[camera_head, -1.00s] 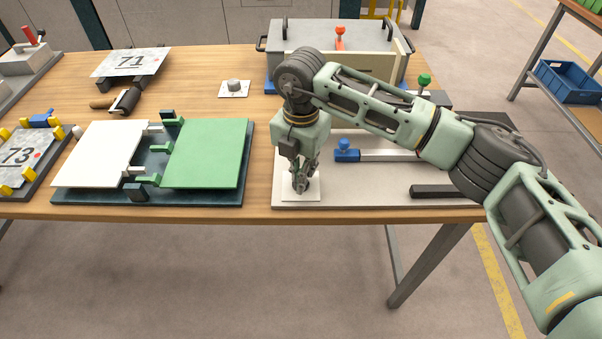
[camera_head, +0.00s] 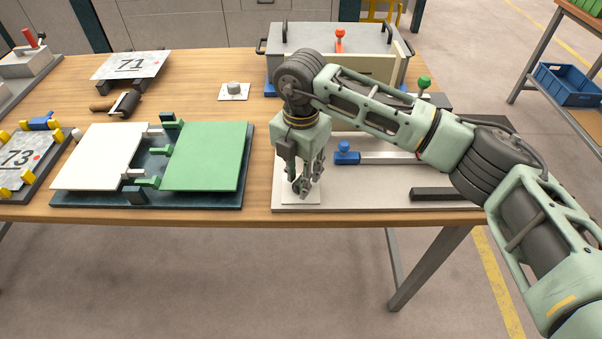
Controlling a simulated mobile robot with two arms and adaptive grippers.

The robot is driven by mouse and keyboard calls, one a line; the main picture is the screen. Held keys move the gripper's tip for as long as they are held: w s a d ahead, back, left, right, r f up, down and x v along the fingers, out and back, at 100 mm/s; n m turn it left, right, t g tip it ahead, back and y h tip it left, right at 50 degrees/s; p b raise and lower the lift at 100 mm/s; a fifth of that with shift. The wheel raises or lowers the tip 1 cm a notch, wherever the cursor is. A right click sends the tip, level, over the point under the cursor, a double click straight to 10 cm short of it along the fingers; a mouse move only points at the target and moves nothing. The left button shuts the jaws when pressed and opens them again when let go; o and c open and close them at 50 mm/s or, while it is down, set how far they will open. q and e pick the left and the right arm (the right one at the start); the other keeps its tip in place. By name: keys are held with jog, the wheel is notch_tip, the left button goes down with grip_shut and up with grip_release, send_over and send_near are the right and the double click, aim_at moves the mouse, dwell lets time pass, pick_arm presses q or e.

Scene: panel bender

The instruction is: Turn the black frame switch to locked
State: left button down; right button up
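A small white plate (camera_head: 300,198) lies at the front left corner of the pale board (camera_head: 375,198) on the bench. My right gripper (camera_head: 303,184) points down right over this plate, its fingers spread apart. The fingers hide the middle of the plate, so I cannot make out the black frame switch or which way it is turned. My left gripper is not in view.
A blue-knobbed slide (camera_head: 343,158) and a dark bar (camera_head: 440,193) are on the same board. Left of it is a dark base with white (camera_head: 98,157) and green (camera_head: 207,155) panels. A grey knob (camera_head: 234,88) sits farther back. A lidded grey box (camera_head: 325,38) stands behind my arm.

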notch_tip(320, 180, up, 12)
dwell(0.7)
jog(key=shift+s+f, duration=0.1)
jog(key=shift+f, duration=0.05)
